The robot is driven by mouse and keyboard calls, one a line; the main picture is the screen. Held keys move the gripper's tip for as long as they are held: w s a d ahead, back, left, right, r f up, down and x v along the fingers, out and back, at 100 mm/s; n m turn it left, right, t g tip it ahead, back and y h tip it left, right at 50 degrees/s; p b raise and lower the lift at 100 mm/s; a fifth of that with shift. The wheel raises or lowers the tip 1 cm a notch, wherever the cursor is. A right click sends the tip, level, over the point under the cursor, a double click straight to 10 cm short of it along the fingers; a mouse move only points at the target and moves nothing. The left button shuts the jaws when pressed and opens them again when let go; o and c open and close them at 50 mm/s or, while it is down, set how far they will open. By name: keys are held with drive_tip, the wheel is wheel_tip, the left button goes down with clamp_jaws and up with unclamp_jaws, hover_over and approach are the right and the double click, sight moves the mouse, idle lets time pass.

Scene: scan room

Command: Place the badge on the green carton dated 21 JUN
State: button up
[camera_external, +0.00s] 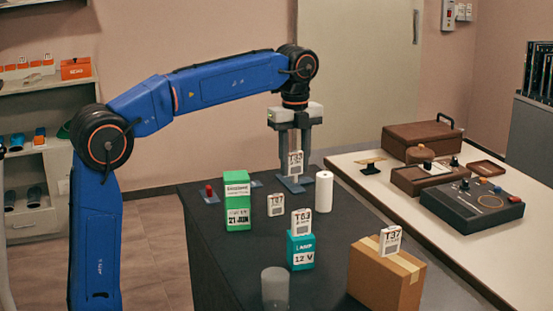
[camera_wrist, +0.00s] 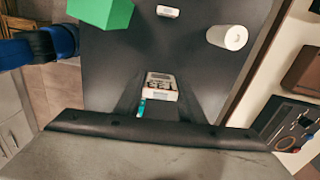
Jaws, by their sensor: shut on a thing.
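My gripper (camera_external: 295,151) points down over the dark table and is shut on a white badge (camera_external: 295,163) that seems to read T33. The badge is upright just above a blue base; I cannot tell if they touch. In the wrist view the badge (camera_wrist: 161,86) sits between the fingers. The green carton (camera_external: 237,205) dated 21 JUN stands upright on the table, left of my gripper. Its bare green top is clear. The carton (camera_wrist: 103,11) is also at the wrist view's upper left, partly cut off.
A white cylinder (camera_external: 324,191) stands right of my gripper. Badge T87 (camera_external: 276,204) stands nearby. Badge T63 (camera_external: 301,221) is on a teal 12 V box (camera_external: 301,250). Badge T37 (camera_external: 390,241) is on a cardboard box (camera_external: 375,283). A grey cylinder (camera_external: 275,289) is in front.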

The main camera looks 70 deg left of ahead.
wheel_tip(320, 180, up, 8)
hover_over(236, 175)
drive_tip(key=shift+m, duration=0.4)
drive_tip(key=shift+d+f, duration=0.15)
drive_tip(key=shift+f, duration=4.65)
drive_tip(key=shift+f, duration=0.1)
drive_tip(key=o, duration=1)
wheel_tip(236, 175, up, 12)
drive_tip(key=shift+r, duration=0.15)
